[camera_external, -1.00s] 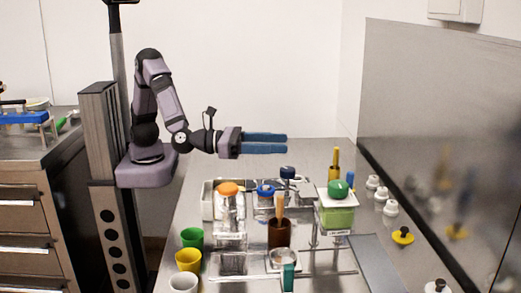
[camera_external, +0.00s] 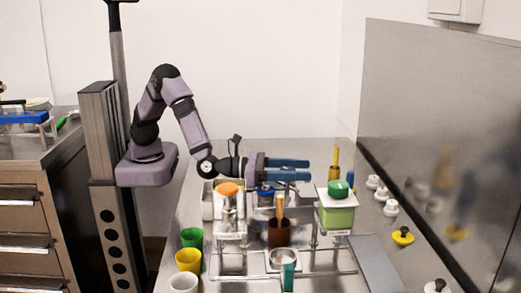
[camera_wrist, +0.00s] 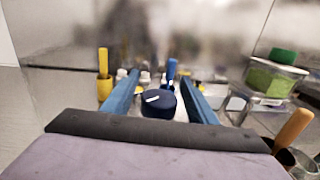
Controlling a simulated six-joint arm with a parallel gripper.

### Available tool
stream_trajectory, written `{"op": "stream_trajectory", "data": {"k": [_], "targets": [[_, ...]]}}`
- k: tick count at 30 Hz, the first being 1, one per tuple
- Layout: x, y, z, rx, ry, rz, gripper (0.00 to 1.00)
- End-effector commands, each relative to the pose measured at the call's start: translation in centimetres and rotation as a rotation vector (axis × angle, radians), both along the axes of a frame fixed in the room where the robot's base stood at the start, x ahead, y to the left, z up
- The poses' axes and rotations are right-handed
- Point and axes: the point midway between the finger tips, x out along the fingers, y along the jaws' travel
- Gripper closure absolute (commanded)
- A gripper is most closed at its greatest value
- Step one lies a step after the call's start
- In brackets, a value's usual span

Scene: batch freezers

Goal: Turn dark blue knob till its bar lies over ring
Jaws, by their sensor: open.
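The dark blue knob (camera_wrist: 158,106) shows in the wrist view as a round cap with a short white bar (camera_wrist: 152,99) on its top, slightly tilted. My gripper (camera_wrist: 160,76) is open, with one blue finger on each side of the knob and gaps between. In the external view my gripper (camera_external: 309,169) is level, low over the back of the bench, and its fingers hide the dark blue knob. I cannot make out the ring in either view.
A brighter blue knob (camera_external: 266,190) and an orange knob (camera_external: 228,188) stand close by. A green knob (camera_external: 338,188) tops a green container (camera_external: 336,216) to the right. A brown cup (camera_external: 279,234) holds a wooden handle. White knobs (camera_external: 373,181) line the wall.

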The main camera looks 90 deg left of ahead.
Motion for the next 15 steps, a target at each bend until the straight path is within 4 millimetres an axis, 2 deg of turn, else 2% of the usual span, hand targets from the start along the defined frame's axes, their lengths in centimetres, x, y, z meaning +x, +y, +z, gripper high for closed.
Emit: {"op": "stream_trajectory", "data": {"k": [4, 13, 14, 15], "targets": [[0.74, -0.03, 0.05, 0.000, -0.001, 0.001, 0.47], [0.87, -0.07, 0.01, 0.000, 0.000, 0.000, 0.47], [0.87, -0.07, 0.01, 0.000, 0.000, 0.000, 0.50], [0.86, -0.07, 0.01, 0.000, 0.000, 0.000, 0.59]]}}
